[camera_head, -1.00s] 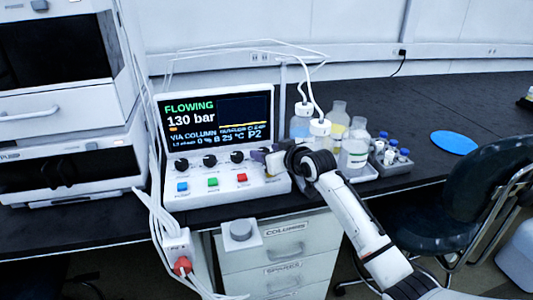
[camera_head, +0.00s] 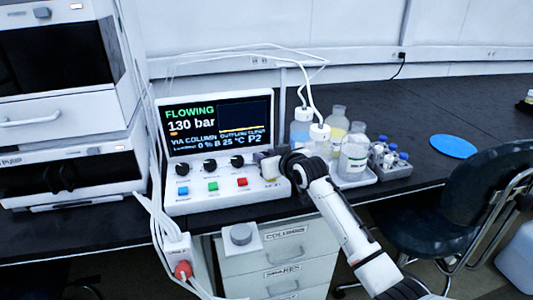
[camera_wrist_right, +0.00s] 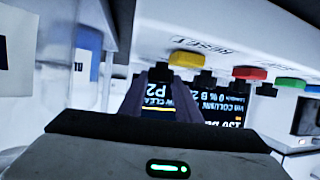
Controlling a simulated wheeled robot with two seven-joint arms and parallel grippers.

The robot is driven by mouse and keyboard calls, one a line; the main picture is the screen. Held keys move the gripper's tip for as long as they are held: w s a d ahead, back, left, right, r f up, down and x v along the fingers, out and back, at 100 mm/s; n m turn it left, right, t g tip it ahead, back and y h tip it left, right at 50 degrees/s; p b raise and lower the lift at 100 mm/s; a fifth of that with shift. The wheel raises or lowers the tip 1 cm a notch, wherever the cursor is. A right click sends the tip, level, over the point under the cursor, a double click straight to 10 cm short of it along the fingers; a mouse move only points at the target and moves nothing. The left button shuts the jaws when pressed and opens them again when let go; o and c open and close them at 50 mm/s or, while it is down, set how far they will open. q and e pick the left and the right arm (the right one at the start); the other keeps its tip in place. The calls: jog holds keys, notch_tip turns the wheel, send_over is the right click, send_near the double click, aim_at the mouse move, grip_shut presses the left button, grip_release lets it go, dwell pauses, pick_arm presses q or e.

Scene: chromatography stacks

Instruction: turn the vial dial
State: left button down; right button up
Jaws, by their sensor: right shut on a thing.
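The control console (camera_head: 225,186) stands on the black bench, its screen (camera_head: 215,122) reading "FLOWING 130 bar" and "P2". Three black dials show in a row: left (camera_head: 182,167), middle (camera_head: 209,165) and right (camera_head: 236,161). My right gripper (camera_head: 264,157) is at the right end of this row, shut on a dial that its fingers hide almost fully; I cannot read its label. In the right wrist view the fingers (camera_wrist_right: 162,85) lie in front of the upside-down screen, near the yellow RESET button (camera_wrist_right: 187,60). My left gripper is not in view.
Blue (camera_head: 183,191), green (camera_head: 213,187) and red (camera_head: 242,182) buttons sit below the dials. Bottles (camera_head: 354,158) with tubes and a vial rack (camera_head: 392,165) stand close right of my gripper. A grey knob box (camera_head: 241,236) is at the bench's front edge.

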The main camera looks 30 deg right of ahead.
jog(key=shift+a+r+m+h+p, duration=0.15)
jog(key=shift+a+m+h+p, duration=0.15)
jog(key=shift+m+h+p, duration=0.4)
jog(key=shift+a+f+m+g+h, duration=0.2)
jog(key=shift+m+g+h, duration=0.1)
jog(key=shift+m+h, duration=0.4)
jog(key=m+h+b, duration=0.2)
jog(key=b, duration=0.1)
jog(key=shift+w+a+f+g, duration=0.1)
jog(key=shift+w+f+g, duration=0.05)
jog(key=shift+f+g, duration=0.2)
jog(key=shift+r+m+g+h+b, duration=0.1)
jog(key=shift+m+g+h+b, duration=0.25)
jog(key=shift+m+h+b, duration=0.45)
jog(key=shift+r+g+h+b, duration=0.1)
jog(key=shift+g+h+b, duration=0.25)
jog(key=shift+b, duration=0.65)
jog(key=shift+r+m+h+b, duration=0.15)
jog(key=shift+m+h+b, duration=0.1)
jog(key=shift+m+b, duration=0.15)
jog(key=o, duration=1.1)
jog(key=shift+g, duration=0.25)
jog(key=shift+c, duration=0.2)
